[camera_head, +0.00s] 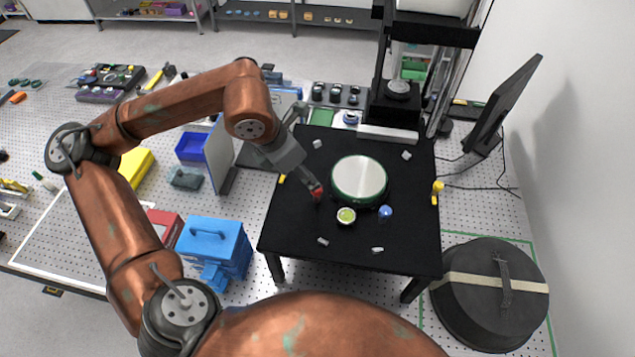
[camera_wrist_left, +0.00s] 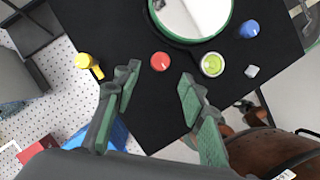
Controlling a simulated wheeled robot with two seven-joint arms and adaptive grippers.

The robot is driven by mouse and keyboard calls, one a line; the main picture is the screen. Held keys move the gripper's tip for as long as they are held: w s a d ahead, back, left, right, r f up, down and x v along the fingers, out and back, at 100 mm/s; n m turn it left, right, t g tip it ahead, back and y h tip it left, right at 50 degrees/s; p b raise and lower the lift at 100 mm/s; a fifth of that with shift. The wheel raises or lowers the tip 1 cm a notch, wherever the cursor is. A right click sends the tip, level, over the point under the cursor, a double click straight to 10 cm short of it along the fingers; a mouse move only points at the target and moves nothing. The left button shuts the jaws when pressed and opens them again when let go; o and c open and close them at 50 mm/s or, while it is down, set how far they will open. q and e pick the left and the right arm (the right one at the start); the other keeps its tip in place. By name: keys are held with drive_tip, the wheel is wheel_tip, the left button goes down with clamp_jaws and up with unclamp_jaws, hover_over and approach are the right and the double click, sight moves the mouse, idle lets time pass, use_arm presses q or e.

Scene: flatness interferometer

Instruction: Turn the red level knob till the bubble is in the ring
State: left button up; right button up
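The red level knob (camera_head: 318,194) stands on the black table, left of the round level vial (camera_head: 346,215). My left gripper (camera_head: 311,183) points down at the knob in the head view. In the left wrist view my left gripper (camera_wrist_left: 157,80) is open, and the red knob (camera_wrist_left: 160,61) appears between and just beyond the fingertips, with no visible contact. The level vial (camera_wrist_left: 212,64) is a yellow-green disc in a pale rim; its bubble and ring are too small to place surely. My right gripper is not in view.
A round white plate with a green rim (camera_head: 359,179) fills the table's middle. A blue knob (camera_head: 386,212) stands right of the vial. Yellow pieces (camera_head: 437,187) are at the table's sides. A blue toolbox (camera_head: 214,248) stands left, and a black tub (camera_head: 490,320) lower right.

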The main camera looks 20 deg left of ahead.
sight(316, 194)
use_arm(q)
drive_tip(key=p+x, duration=0.1)
drive_tip(key=x, duration=0.6)
drive_tip(key=shift+d+r, duration=0.1)
drive_tip(key=shift+c, duration=0.2)
clamp_jaws()
